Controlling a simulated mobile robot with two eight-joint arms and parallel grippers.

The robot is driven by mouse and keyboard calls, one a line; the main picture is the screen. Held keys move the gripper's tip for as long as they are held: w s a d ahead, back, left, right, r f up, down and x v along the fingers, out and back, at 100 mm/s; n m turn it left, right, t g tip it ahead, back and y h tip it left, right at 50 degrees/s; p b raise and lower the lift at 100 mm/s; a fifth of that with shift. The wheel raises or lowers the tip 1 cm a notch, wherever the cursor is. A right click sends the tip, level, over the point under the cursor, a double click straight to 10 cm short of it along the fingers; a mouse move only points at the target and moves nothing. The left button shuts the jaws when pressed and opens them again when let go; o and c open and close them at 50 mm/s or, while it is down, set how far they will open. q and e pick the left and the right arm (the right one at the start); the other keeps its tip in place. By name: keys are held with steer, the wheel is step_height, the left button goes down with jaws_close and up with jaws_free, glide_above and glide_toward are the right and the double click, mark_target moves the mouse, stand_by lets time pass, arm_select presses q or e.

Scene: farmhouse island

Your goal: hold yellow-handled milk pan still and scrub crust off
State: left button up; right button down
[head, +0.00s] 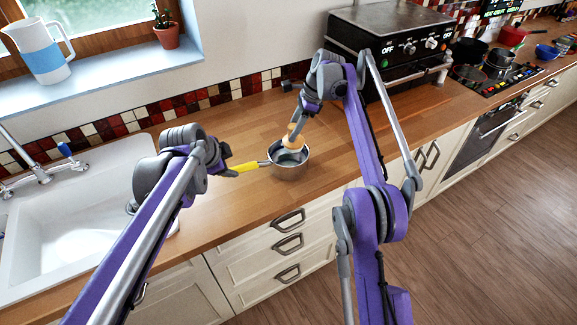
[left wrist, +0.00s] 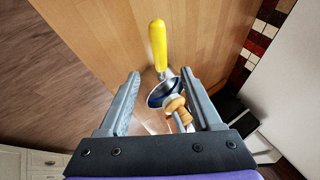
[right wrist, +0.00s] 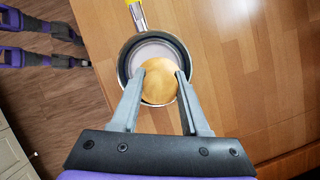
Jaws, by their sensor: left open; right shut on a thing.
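The milk pan (head: 291,170) stands upright on the wooden counter, its yellow handle (head: 244,167) pointing left. My left gripper (head: 226,163) is open at the handle's outer end; in the left wrist view the handle (left wrist: 158,45) lies beyond the fingertips, not gripped. My right gripper (head: 297,126) is shut on a wooden-knobbed scrubber (head: 294,138) held down in the pan. In the right wrist view the round knob (right wrist: 159,82) sits between the fingers, over the pan (right wrist: 183,54). The knob and fingers hide part of the pan's inside, and I cannot make out the crust.
A white sink (head: 60,225) lies to the left of the counter. A black oven (head: 395,50) stands behind on the right, with a hob and pots (head: 500,57) further right. The counter (head: 225,205) around the pan is clear.

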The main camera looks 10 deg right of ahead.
arm_select(q)
steer(key=shift+v, duration=1.5)
steer(key=v, duration=1.2)
steer(key=shift+a+f, duration=0.1)
arm_select(e)
steer(key=shift+s+f, duration=0.1)
